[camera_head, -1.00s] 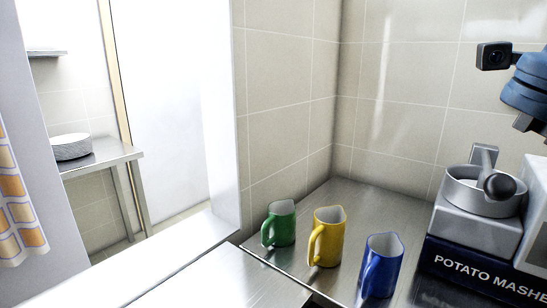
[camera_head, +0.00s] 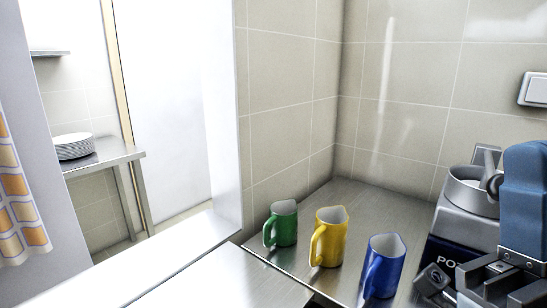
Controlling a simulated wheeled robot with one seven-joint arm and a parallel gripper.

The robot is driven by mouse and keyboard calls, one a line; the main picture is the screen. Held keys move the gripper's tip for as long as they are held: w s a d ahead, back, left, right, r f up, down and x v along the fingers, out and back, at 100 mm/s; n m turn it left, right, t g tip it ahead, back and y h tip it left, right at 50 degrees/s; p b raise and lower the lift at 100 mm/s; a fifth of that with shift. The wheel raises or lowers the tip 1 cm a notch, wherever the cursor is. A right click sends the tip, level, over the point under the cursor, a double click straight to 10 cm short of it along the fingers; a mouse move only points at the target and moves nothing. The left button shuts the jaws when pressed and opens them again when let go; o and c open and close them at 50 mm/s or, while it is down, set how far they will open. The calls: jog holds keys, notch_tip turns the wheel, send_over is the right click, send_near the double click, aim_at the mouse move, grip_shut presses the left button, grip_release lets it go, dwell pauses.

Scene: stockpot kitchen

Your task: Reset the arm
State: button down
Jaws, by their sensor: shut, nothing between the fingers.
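My blue arm shows at the right edge of the head view, in front of the potato masher machine. My gripper (camera_head: 490,285), dark and metallic, hangs at the lower right corner, partly cut off by the frame. It is shut, and I see nothing held in it. A small dark camera block on my arm is beside it, to the left. The blue mug (camera_head: 383,267) stands upright on the counter to the left of my gripper, apart from it.
A yellow mug (camera_head: 328,237) and a green mug (camera_head: 281,224) stand on the steel counter (camera_head: 365,205). The potato masher machine (camera_head: 461,220) is partly hidden behind my arm. A wall switch (camera_head: 535,90) is above.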

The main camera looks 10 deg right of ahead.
jog(key=s+a+f+m+g+h, duration=0.1)
jog(key=s+f+m+g+h, duration=0.1)
jog(key=f+m+g+h, duration=0.5)
jog(key=s+f+m+g+h, duration=0.1)
jog(key=s+f+m+h, duration=0.15)
jog(key=f+h, duration=0.6)
jog(key=s+f+n+g+y, duration=0.2)
jog(key=s+f+g+y, duration=0.4)
jog(key=s+f, duration=0.7)
notch_tip(320, 180, down, 3)
jog(key=shift+s+d+r+g, duration=0.1)
jog(key=shift+s+d+g, duration=0.15)
jog(key=shift+g, duration=0.95)
jog(key=c, duration=1.8)
grip_release()
jog(key=shift+c, duration=0.2)
